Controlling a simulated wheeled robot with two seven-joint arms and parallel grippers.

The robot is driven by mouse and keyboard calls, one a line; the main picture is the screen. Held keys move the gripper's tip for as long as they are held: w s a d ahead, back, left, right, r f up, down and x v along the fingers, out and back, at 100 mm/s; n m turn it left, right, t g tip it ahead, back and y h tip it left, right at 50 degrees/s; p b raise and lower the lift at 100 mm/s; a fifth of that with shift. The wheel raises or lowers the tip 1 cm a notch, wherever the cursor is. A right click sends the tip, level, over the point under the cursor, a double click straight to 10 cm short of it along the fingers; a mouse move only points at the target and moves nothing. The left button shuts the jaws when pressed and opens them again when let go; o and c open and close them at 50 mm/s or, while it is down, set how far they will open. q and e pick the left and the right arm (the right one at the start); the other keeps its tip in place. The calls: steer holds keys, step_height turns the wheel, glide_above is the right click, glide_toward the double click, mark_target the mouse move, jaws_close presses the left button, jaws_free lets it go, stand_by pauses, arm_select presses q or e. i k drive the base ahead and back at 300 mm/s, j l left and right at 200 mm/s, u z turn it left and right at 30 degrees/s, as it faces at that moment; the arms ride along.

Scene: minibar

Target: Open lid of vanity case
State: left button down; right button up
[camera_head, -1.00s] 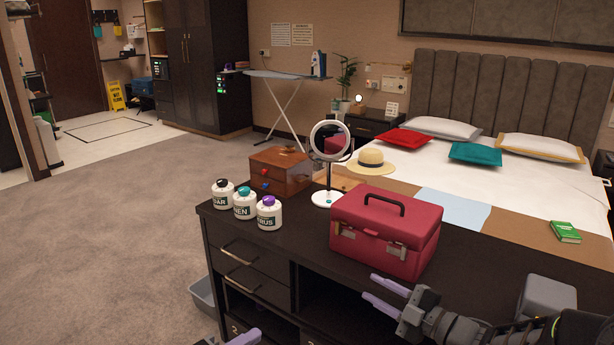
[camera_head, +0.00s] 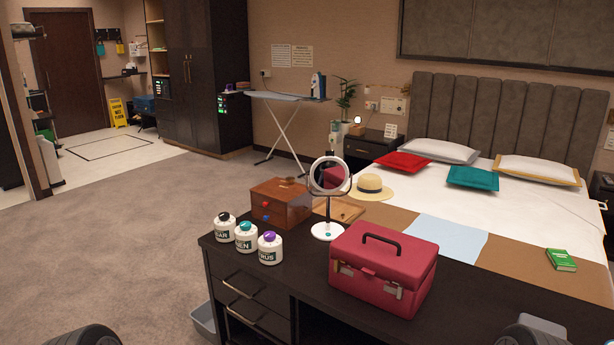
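The red vanity case (camera_head: 375,289) stands upright on the dark cabinet top (camera_head: 464,305), near its front edge. Its lid (camera_head: 400,258) is shut, and a dark handle (camera_head: 382,239) arches over the top. Two pale latches show on its front, one at each side. Neither gripper's fingers are in view. Only dark rounded parts of my arms show at the bottom edge, one at the left and one at the right, both apart from the case.
Three labelled jars (camera_head: 246,237), a wooden box (camera_head: 281,203) and a round mirror on a stand (camera_head: 328,230) stand left of and behind the case. A straw hat (camera_head: 371,188) lies behind it. The cabinet top right of the case is clear.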

mark_target(389, 255)
steer(key=i+j, duration=0.45)
steer(key=i, duration=0.2)
steer(key=z, duration=1.85)
steer(key=j, duration=0.1)
